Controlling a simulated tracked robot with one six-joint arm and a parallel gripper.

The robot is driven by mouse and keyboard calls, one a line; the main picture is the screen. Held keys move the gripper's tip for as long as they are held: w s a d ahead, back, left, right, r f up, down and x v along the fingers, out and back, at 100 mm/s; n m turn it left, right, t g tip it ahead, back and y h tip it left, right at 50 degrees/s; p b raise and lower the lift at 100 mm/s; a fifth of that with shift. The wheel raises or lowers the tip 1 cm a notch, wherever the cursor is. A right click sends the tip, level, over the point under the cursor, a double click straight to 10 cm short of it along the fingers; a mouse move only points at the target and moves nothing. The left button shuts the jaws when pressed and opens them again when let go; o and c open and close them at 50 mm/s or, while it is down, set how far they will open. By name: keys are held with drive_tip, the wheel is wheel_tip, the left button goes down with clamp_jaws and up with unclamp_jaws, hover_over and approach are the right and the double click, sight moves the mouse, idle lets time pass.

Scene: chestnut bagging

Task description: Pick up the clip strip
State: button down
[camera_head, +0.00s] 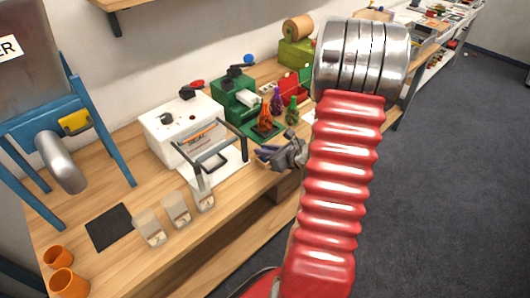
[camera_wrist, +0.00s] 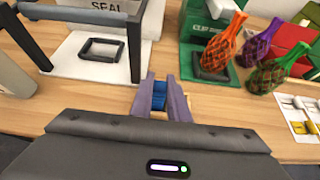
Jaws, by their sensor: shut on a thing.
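My gripper (camera_wrist: 161,86) is shut, its two grey-purple fingers on either side of a small blue ribbed piece, the clip strip (camera_wrist: 159,98). A pale wooden edge shows beside and under the fingers, and the lower part of the strip is hidden by my wrist housing. In the head view my gripper (camera_head: 266,154) is at the front of the bench, right of the white sealing machine. The strip cannot be made out there. Whether it is clear of the bench surface I cannot tell.
The white seal machine (camera_head: 182,128) with its dark frame stands left of my gripper. A green clip station (camera_wrist: 207,65) is beyond it, with orange (camera_wrist: 224,45), purple (camera_wrist: 258,43) and green (camera_wrist: 267,73) net bags.

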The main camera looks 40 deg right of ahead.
wheel_tip(320, 180, up, 10)
drive_tip(key=shift+f, duration=0.15)
idle(0.5)
drive_tip(key=shift+a, duration=0.15)
idle(0.4)
